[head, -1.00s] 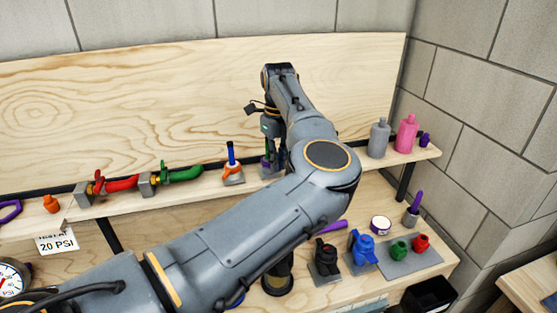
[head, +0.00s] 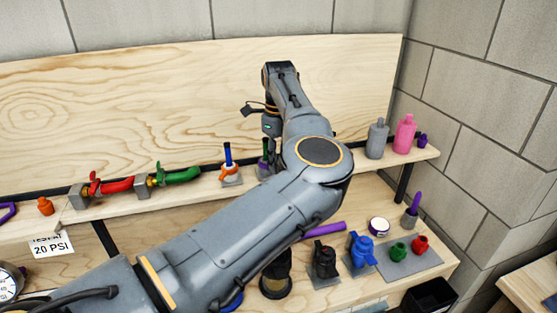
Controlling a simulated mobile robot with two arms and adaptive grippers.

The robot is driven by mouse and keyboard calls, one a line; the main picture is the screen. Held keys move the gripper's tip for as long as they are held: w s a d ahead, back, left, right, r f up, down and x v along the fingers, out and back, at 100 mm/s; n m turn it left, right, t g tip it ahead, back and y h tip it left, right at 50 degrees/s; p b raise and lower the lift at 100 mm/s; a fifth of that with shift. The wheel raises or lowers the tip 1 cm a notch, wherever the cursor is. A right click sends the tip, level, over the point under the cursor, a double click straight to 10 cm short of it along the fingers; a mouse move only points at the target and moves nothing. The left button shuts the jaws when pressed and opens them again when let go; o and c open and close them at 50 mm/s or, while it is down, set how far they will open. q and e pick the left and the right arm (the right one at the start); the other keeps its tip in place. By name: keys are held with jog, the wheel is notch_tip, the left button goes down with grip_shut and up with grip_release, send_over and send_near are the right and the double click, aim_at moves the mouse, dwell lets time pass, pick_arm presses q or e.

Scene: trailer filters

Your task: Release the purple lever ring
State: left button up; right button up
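The purple lever ring (head: 263,171) is on a small stand on the upper shelf, around the foot of a green-topped post. My arm link hides its right part. My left gripper (head: 271,136) hangs just above this post, apart from the ring as far as I can see. Its fingers are too small and too covered to show whether they are open or shut. A similar stand to the left has a blue-topped post with an orange lever ring (head: 229,171). My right gripper is not in view.
Below are a purple rod (head: 324,230), black (head: 323,259) and blue (head: 360,249) fittings. The wooden backboard (head: 150,105) stands behind.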

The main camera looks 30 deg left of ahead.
pick_arm(q)
notch_tip(320, 180, up, 12)
dwell(0.7)
dwell(0.4)
